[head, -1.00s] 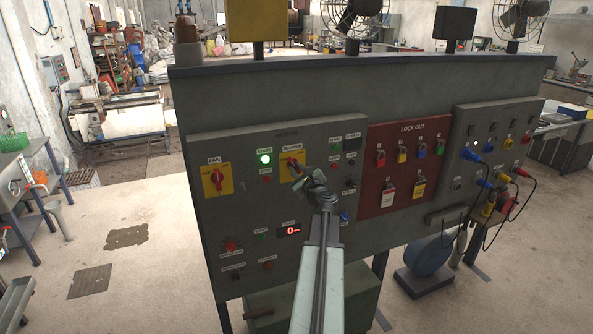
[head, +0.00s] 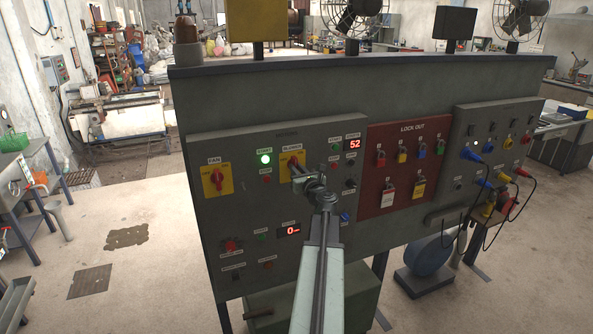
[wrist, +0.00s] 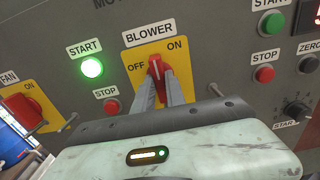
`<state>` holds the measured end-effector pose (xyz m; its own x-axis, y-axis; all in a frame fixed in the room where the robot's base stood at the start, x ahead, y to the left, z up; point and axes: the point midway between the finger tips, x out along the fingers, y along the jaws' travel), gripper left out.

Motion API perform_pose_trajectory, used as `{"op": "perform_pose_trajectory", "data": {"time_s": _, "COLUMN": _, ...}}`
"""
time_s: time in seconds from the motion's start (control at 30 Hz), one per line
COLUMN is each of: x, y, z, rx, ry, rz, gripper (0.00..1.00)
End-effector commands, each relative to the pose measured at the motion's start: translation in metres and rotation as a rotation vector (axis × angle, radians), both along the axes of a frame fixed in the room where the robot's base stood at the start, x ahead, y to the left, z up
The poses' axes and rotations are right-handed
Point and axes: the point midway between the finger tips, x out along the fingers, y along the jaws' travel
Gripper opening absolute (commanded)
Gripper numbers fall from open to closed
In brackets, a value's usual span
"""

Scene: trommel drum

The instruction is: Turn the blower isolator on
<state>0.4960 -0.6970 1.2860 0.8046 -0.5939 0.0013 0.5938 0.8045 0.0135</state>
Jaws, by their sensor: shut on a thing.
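The blower isolator is a red rotary handle (wrist: 155,68) on a yellow plate (wrist: 180,59) marked OFF on the left and ON on the right, under a BLOWER label. In the wrist view the handle points roughly upward, between the two words. My gripper (wrist: 159,80) is shut on the handle, one grey finger on each side. In the head view the yellow plate (head: 286,160) shows above my gripper (head: 298,179), which hides most of the handle.
The fan isolator (head: 217,180) is left of the blower one. A green START lamp (head: 265,158) glows between them. A display (head: 352,145) at upper right reads 52. The red LOCK OUT board (head: 408,168) with padlocks is further right.

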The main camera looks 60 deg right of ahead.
Motion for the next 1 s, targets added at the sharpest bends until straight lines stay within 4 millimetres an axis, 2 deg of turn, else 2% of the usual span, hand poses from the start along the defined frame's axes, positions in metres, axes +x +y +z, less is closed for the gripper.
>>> {"op": "perform_pose_trajectory", "data": {"time_s": 0.37, "x": 0.001, "y": 0.002, "z": -0.001, "rx": 0.002, "ry": 0.001, "rz": 0.004, "gripper": 0.0}}
{"op": "perform_pose_trajectory", "data": {"time_s": 0.4, "x": 0.001, "y": 0.002, "z": -0.001, "rx": 0.002, "ry": 0.001, "rz": 0.004, "gripper": 0.27}}
{"op": "perform_pose_trajectory", "data": {"time_s": 0.43, "x": 0.001, "y": 0.001, "z": -0.001, "rx": 0.002, "ry": 0.001, "rz": 0.004, "gripper": 0.35}}
{"op": "perform_pose_trajectory", "data": {"time_s": 0.47, "x": 0.001, "y": 0.001, "z": -0.001, "rx": 0.002, "ry": 0.001, "rz": 0.003, "gripper": 0.37}}
{"op": "perform_pose_trajectory", "data": {"time_s": 0.8, "x": -0.002, "y": 0.002, "z": 0.0, "rx": 0.002, "ry": 0.0, "rz": 0.001, "gripper": 0.37}}
{"op": "perform_pose_trajectory", "data": {"time_s": 1.0, "x": -0.023, "y": 0.018, "z": -0.001, "rx": 0.002, "ry": -0.001, "rz": -0.001, "gripper": 0.37}}
